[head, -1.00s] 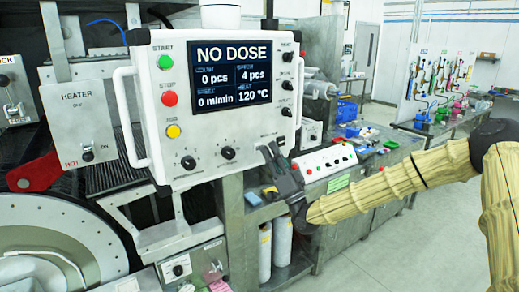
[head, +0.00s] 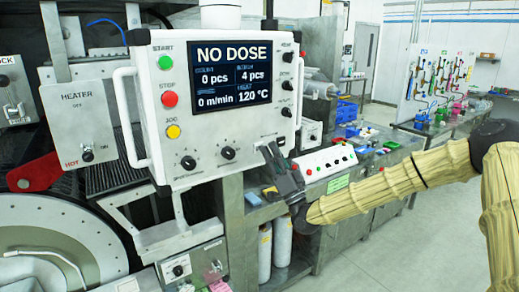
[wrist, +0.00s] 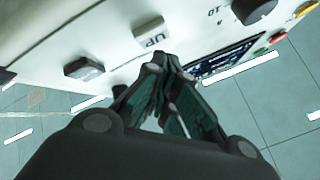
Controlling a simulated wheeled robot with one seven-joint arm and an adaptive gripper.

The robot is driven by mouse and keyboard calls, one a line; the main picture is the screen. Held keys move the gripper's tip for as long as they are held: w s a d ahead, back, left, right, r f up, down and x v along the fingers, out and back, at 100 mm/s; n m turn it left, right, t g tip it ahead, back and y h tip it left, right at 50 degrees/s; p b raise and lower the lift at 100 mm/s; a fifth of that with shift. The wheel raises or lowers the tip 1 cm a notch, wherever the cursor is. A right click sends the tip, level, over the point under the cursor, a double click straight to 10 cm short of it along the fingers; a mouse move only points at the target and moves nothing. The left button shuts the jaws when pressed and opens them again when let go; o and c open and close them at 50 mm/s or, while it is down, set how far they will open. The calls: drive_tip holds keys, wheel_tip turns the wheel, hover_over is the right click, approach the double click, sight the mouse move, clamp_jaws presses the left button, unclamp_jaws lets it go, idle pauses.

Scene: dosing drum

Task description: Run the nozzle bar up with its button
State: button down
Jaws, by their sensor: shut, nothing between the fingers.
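The white control panel (head: 215,105) hangs in front of the machine. My gripper (head: 268,150) is at its lower right corner, fingers shut and empty. In the wrist view the white button marked UP (wrist: 149,32) appears upside down on the panel face, just beyond my shut fingertips (wrist: 168,64). The tips are very close to it; I cannot tell whether they touch. A dark button (wrist: 83,68) sits to its left. In the head view my gripper hides this part of the panel. I cannot make out the nozzle bar.
The panel screen (head: 231,76) reads NO DOSE. Start, stop and jog buttons and several knobs are on the same face. A white handle (head: 129,118) stands out at its left. Behind is a bench with a white button box (head: 325,162). The floor (head: 430,235) at right is clear.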

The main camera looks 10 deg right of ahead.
drive_tip(key=shift+w+a+b, duration=0.3)
drive_tip(key=shift+w+b, duration=0.45)
drive_tip(key=shift+b, duration=0.3)
idle(0.9)
drive_tip(key=shift+s, duration=0.1)
drive_tip(key=shift+s+d+b, duration=0.25)
drive_tip(key=shift+s+b, duration=0.05)
drive_tip(key=shift+s, duration=0.35)
drive_tip(key=s, duration=0.1)
drive_tip(key=s+d, duration=0.1)
drive_tip(key=s, duration=0.2)
drive_tip(key=shift+s+d+b, duration=0.35)
drive_tip(key=shift+s+b, duration=0.05)
idle(0.4)
idle(0.3)
